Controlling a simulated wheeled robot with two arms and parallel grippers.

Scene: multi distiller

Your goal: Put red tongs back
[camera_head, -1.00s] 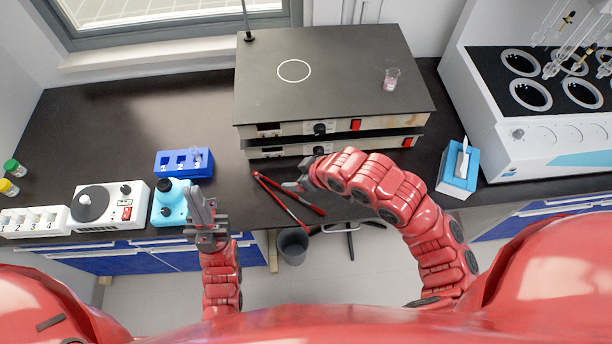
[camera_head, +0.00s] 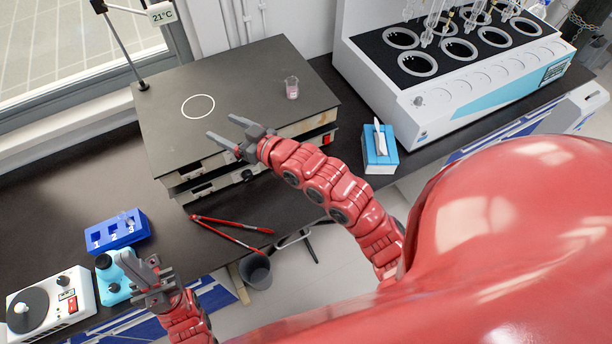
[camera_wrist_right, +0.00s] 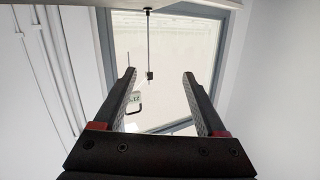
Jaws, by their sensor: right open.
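The red tongs (camera_head: 230,230) lie on the black bench top, in front of the stacked hotplate units, with their handle ends near the front edge.
The hotplate (camera_head: 235,85) carries a small beaker (camera_head: 291,88) with pink liquid. A blue numbered rack (camera_head: 117,231), a light blue device (camera_head: 113,280) and a white stirrer (camera_head: 52,303) stand at left. A blue box (camera_head: 380,150) and a large white bath unit (camera_head: 450,95) stand at right.

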